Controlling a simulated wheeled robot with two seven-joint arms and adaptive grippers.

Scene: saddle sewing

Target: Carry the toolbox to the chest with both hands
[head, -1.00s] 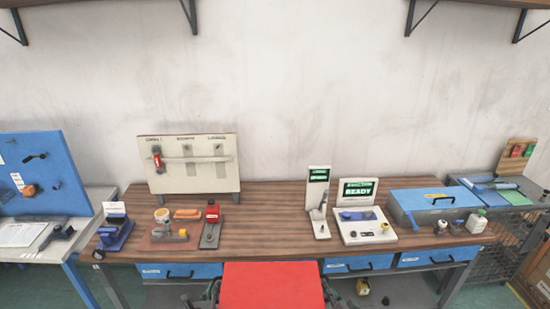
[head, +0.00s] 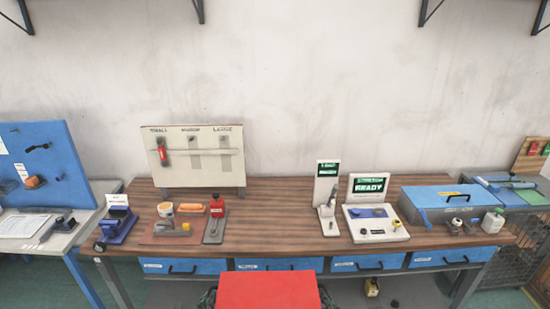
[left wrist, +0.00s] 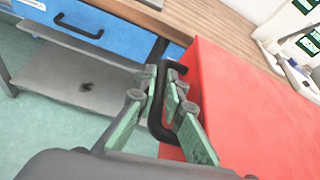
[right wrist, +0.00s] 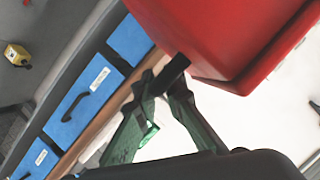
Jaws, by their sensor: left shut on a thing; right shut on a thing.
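The red toolbox (head: 268,290) is at the bottom middle of the head view, in front of the workbench; its lower part is out of frame. My left gripper (head: 208,299) is at its left side. In the left wrist view my left gripper (left wrist: 167,100) is shut on a black side handle (left wrist: 156,115) of the toolbox (left wrist: 245,110). My right gripper (head: 326,298) is at its right side, and in the right wrist view (right wrist: 163,82) it is shut on the other black handle (right wrist: 174,72). A blue chest-like box (head: 440,204) sits on the bench at right.
The wooden workbench (head: 270,210) runs across, with blue drawers (head: 370,263) below its front edge. It carries a pegboard (head: 194,176), small tools, and a panel reading READY (head: 368,187). A side table with a blue board (head: 45,165) stands at left.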

